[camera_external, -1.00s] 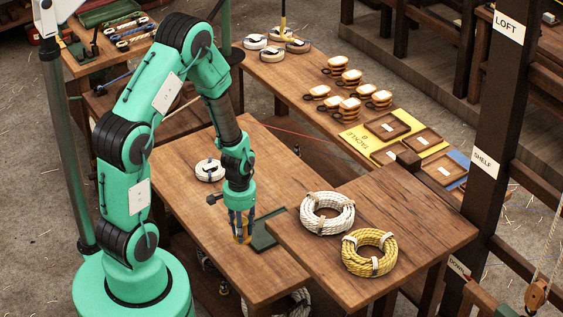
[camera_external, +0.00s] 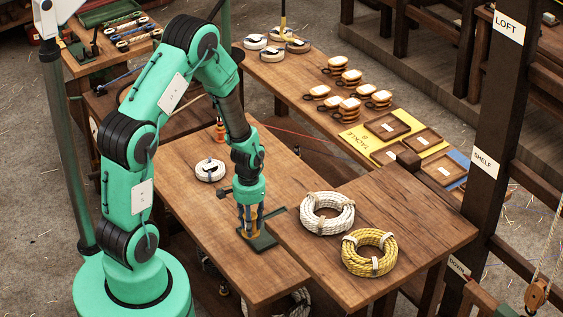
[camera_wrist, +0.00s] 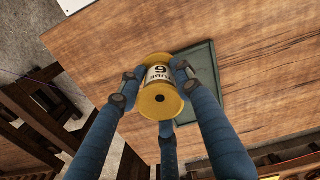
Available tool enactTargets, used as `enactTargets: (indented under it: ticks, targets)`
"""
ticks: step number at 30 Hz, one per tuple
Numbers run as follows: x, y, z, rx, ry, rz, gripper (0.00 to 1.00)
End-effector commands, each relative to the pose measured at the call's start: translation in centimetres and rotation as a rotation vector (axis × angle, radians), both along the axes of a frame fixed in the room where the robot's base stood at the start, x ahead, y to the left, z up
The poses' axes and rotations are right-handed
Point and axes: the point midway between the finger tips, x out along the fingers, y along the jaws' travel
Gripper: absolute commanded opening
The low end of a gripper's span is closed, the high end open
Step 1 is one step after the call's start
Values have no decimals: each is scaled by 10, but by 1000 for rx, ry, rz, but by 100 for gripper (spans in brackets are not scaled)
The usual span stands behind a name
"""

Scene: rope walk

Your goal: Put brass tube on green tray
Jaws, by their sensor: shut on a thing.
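The brass tube (camera_wrist: 161,99) is a short yellow spool-like piece with flanged ends and a white label with a dark mark. My gripper (camera_external: 250,218) has its blue fingers shut around it; they also show in the wrist view (camera_wrist: 155,92). In the external view the tube (camera_external: 252,211) is partly hidden by the fingers. The green tray (camera_external: 263,243) lies flat on the wooden table, just below the gripper. In the wrist view the tray (camera_wrist: 206,84) shows beyond the tube and to its right. The gap between tube and tray is hard to judge.
A white rope coil (camera_external: 327,213) and a yellow one (camera_external: 369,253) lie on the raised board at right. A white roll (camera_external: 210,170) and a small orange-red piece (camera_external: 220,129) stand behind my gripper. The table's front left is clear.

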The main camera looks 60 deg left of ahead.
Motion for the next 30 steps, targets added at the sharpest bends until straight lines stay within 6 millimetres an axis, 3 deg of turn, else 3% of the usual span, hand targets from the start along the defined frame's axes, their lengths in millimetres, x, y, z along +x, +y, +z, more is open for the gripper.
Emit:
enactTargets:
  ticks: [9, 15, 30]
  targets:
    - [60, 21, -7, 0, -1, 0, 0]
    - [84, 29, -9, 0, 0, 0, 0]
    - [92, 32, -9, 0, -1, 0, 0]
